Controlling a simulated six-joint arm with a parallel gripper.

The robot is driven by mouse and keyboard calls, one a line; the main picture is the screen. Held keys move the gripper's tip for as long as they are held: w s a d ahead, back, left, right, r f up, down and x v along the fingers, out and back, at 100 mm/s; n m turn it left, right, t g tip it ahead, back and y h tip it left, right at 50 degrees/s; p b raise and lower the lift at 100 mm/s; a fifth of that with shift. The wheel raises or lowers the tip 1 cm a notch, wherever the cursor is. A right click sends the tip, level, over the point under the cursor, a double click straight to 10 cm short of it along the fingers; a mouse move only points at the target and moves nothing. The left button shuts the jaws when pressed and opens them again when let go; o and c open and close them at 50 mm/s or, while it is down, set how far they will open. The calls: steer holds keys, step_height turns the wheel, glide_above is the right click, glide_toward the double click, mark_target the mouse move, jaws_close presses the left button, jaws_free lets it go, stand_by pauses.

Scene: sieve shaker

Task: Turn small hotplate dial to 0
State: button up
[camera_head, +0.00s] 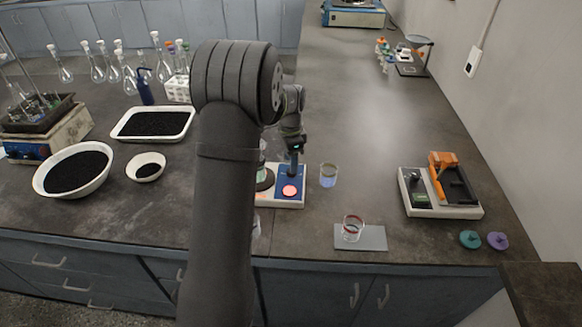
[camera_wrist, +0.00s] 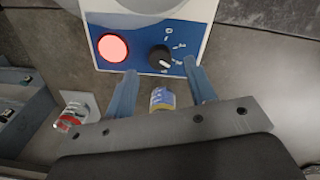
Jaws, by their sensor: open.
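The small hotplate (camera_head: 262,198) stands in the middle of the bench, partly hidden behind my arm. In the wrist view its blue front panel (camera_wrist: 138,23) carries a black round dial (camera_wrist: 160,57) and a lit red lamp (camera_wrist: 113,48). White marks ring the dial, with a 0 at its upper side. The dial's white pointer line appears to point to the lower right, away from the 0. My gripper (camera_wrist: 161,68) is open, with one finger on each side of the dial and a gap to it. In the head view my gripper (camera_head: 292,148) is over the hotplate.
A glass beaker (camera_head: 329,176) stands just right of the hotplate. Another beaker (camera_head: 352,229) with a red band is on a grey pad (camera_head: 372,238) in front. A white bowl (camera_head: 40,180) and tray (camera_head: 118,131) lie to the left.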

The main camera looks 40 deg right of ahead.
steer(key=shift+f, duration=1.75)
steer(key=c, duration=1)
steer(key=shift+o, duration=0.2)
